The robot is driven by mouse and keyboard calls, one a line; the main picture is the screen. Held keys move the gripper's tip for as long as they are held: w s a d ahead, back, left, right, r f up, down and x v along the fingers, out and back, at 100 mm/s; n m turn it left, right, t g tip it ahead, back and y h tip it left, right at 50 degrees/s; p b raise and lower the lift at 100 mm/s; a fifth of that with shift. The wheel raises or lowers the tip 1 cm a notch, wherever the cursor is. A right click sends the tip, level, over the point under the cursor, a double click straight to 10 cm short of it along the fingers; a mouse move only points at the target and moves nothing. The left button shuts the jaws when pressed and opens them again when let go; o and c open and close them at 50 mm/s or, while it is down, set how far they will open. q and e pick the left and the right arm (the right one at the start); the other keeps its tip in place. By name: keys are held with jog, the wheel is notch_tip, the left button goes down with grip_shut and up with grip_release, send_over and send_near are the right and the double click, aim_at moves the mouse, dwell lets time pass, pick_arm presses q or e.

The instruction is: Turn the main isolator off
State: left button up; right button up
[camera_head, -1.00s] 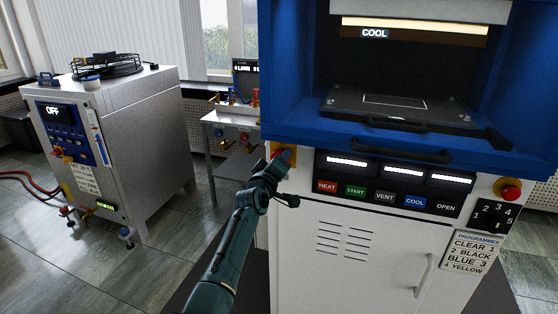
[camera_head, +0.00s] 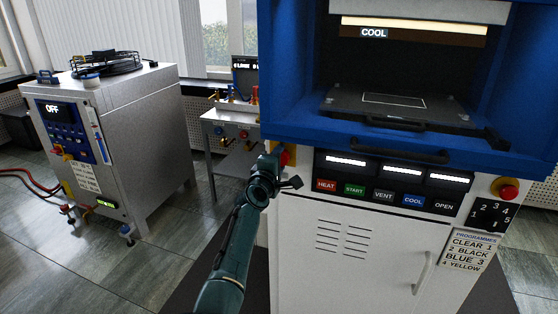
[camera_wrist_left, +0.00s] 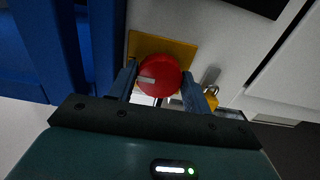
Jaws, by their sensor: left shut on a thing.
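The main isolator is a round red knob (camera_wrist_left: 161,74) on a yellow plate (camera_wrist_left: 182,50), on the white front of the press. In the left wrist view a short pale mark lies roughly sideways on the knob's left half. My left gripper (camera_wrist_left: 158,88) is shut on the knob, with one blue finger on each side of it. In the head view the left gripper (camera_head: 275,160) is at the press's upper left corner, and it hides most of the isolator (camera_head: 285,157). My right gripper is not in view.
A brass padlock (camera_wrist_left: 211,94) hangs close beside the right finger. The press panel has labelled buttons (camera_head: 384,196) and a red stop button (camera_head: 508,192) at right. A grey unit reading OFF (camera_head: 53,109) and a small bench (camera_head: 226,128) stand to the left.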

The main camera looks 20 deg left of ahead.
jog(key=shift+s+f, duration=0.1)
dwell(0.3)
pick_arm(q)
jog(key=o, duration=1)
jog(key=shift+c, duration=0.2)
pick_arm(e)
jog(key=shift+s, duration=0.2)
pick_arm(q)
jog(key=shift+s, duration=0.1)
